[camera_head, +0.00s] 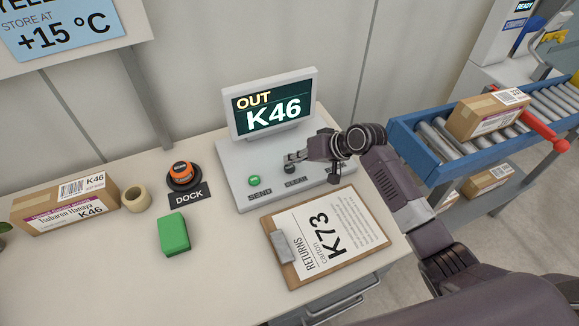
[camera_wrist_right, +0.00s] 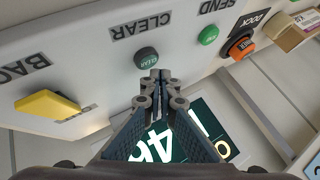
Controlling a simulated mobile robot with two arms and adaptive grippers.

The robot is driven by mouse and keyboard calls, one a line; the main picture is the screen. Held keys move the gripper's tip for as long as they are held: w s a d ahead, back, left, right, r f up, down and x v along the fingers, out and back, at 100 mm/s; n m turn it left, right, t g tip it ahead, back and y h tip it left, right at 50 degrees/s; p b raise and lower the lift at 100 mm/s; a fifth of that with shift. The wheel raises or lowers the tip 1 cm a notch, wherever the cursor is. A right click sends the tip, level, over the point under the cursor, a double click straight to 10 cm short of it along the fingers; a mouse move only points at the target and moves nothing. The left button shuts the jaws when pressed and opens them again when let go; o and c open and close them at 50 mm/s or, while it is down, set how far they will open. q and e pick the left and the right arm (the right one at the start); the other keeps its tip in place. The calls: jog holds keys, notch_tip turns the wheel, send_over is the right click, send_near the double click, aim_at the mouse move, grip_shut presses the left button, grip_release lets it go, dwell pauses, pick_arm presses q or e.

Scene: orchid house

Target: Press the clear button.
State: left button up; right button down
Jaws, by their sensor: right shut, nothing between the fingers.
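The clear button (camera_wrist_right: 146,57) is a small dark round button by the CLEAR label on a pale console (camera_head: 232,180). In the head view the button (camera_head: 290,169) shows small, just in front of my right fingertips. My right gripper (camera_head: 291,157) is shut and empty, reaching in from the right over the console. In the right wrist view its fingertips (camera_wrist_right: 158,76) are close beside the button; I cannot tell whether they touch it. The console's screen (camera_head: 272,106) reads OUT K46. My left gripper is not in view.
A green SEND button (camera_head: 254,181) is left of the clear button. A clipboard (camera_head: 283,262) reading K73 lies in front. Left are an orange dock button (camera_head: 183,170), green block (camera_head: 174,233), tape roll (camera_head: 137,198) and K46 carton (camera_head: 65,205).

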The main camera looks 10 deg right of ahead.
aim_at(292, 168)
jog(key=shift+f, duration=0.15)
dwell(0.4)
jog(key=shift+f, duration=0.3)
jog(key=shift+f, duration=0.5)
dwell(0.6)
jog(key=shift+r, duration=0.1)
jog(key=shift+r+p, duration=0.75)
jog(key=shift+r, duration=0.05)
jog(key=shift+r, duration=0.1)
notch_tip(292, 168, up, 5)
jog(key=p, duration=0.5)
